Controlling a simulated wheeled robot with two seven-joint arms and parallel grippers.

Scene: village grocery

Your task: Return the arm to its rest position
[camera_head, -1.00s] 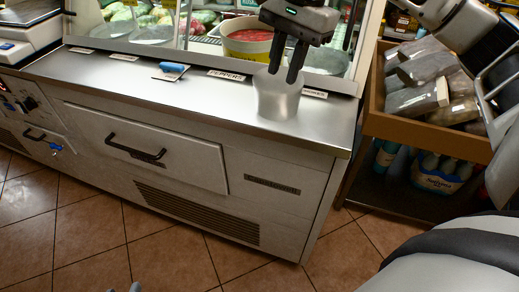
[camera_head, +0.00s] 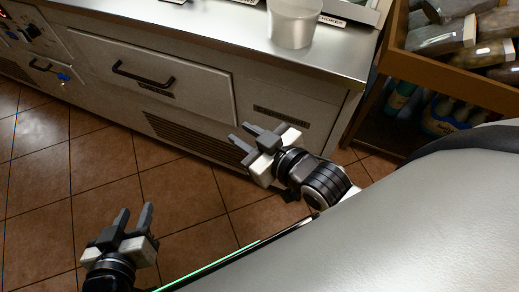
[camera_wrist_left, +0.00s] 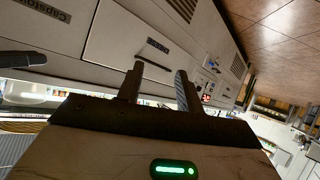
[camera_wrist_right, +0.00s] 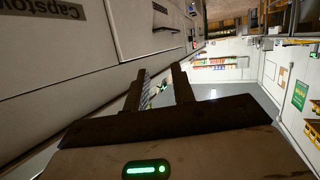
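My left gripper (camera_head: 134,212) is low at the lower left of the head view, above the tiled floor. Its two fingers stand apart with nothing between them, as the left wrist view (camera_wrist_left: 160,72) also shows. My right gripper (camera_head: 240,134) is in front of the counter's lower front, below the countertop. Its fingers are apart and empty, also in the right wrist view (camera_wrist_right: 160,72). A translucent cup (camera_head: 293,25) stands upright on the countertop, clear of both grippers. Most of my left arm is out of the head view.
The steel countertop (camera_head: 240,38) ends above the cabinet front, which has a drawer handle (camera_head: 143,76) and a vent. A wooden shelf (camera_head: 450,72) with packaged goods and bottles stands to the right. The tiled floor (camera_head: 100,165) in front of the counter is open.

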